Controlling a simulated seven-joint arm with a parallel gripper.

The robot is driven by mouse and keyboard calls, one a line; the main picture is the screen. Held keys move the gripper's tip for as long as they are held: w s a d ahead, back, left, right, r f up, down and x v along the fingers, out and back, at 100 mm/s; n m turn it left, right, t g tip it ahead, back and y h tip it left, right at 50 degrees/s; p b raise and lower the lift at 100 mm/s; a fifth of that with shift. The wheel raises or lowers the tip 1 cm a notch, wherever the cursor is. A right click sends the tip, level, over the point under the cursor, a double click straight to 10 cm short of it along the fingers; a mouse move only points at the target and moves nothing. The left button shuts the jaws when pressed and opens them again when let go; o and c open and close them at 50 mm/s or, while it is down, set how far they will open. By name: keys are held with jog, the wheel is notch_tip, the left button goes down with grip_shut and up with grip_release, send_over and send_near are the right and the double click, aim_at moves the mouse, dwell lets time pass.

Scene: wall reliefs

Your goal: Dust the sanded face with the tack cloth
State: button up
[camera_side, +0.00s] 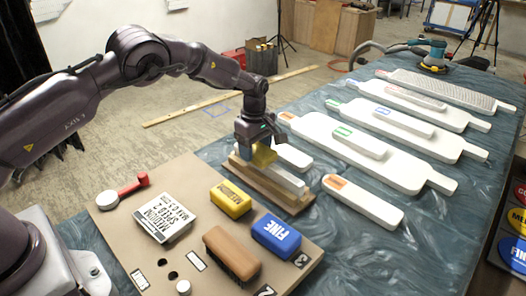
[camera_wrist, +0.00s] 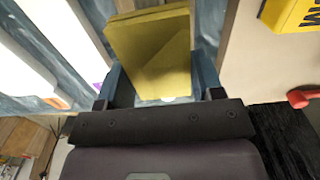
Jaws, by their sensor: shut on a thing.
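My gripper (camera_side: 260,158) points down and is shut on a folded yellow tack cloth (camera_side: 264,155). In the wrist view the cloth (camera_wrist: 150,55) sits between the two blue-grey fingers (camera_wrist: 160,80). Below it in the side view, a white bar (camera_side: 288,183) lies on a wooden base (camera_side: 268,190) beside the tool board. The cloth is over the far end of this bar; I cannot tell whether it touches. Several white relief panels (camera_side: 365,160) lie flat on the blue table to the right. I cannot tell which face is sanded.
The tan board (camera_side: 130,236) carries a yellow block (camera_side: 230,200), a blue block (camera_side: 276,236), a wooden brush (camera_side: 232,252), a white labelled box (camera_side: 164,216) and a red-handled tool (camera_side: 125,190). A sander (camera_side: 433,58) stands at the table's far end. Bare table shows at the front right.

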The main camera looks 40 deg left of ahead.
aim_at(296, 181)
jog(key=shift+a, duration=3.9)
jog(key=shift+d, duration=10.55)
jog(key=shift+d+r, duration=0.1)
jog(key=shift+d, duration=0.1)
notch_tip(296, 181, up, 8)
jog(key=shift+a, duration=0.1)
